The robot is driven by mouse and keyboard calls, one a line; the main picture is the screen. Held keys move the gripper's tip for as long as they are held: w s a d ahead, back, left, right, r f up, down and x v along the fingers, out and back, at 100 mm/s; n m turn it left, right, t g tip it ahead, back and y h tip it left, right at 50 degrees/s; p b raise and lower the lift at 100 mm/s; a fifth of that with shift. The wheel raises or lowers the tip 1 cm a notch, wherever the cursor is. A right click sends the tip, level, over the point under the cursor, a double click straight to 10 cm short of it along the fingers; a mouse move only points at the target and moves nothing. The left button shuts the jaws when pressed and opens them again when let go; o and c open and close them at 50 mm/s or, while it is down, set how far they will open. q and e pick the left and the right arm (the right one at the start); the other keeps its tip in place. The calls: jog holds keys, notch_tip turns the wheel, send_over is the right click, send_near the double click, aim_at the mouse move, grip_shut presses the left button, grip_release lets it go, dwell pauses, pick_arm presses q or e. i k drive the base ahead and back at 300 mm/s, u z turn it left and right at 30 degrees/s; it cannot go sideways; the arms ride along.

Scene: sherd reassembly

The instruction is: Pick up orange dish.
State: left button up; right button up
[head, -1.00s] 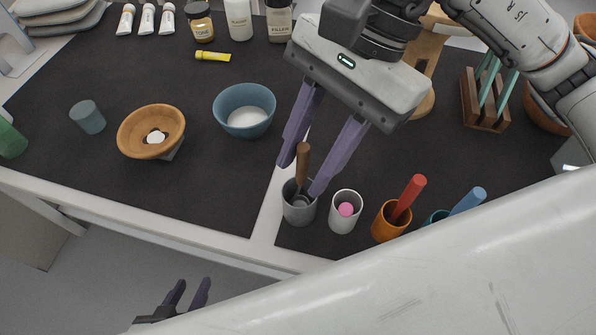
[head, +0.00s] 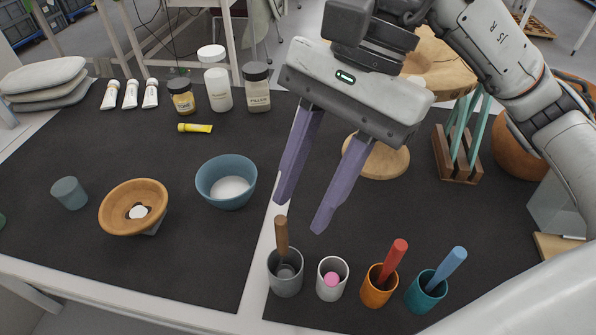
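The orange dish (head: 118,217) is a shallow, wide-rimmed bowl on the left dark mat. My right gripper (head: 302,216) is open, with two purple fingers pointing down. It is well to the right of the dish, near the gap between the mats and above a grey cup with a brown handle (head: 285,280). Nothing shows between its fingers. My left gripper is out of the picture.
A blue bowl (head: 210,191) stands between the dish and my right gripper. A small blue-grey cup (head: 69,193) is left of the dish. White (head: 332,288), orange (head: 373,292) and teal (head: 422,298) cups line the front right. Bottles and tubes stand behind.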

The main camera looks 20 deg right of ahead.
aim_at(135, 206)
jog(key=k, duration=1.5)
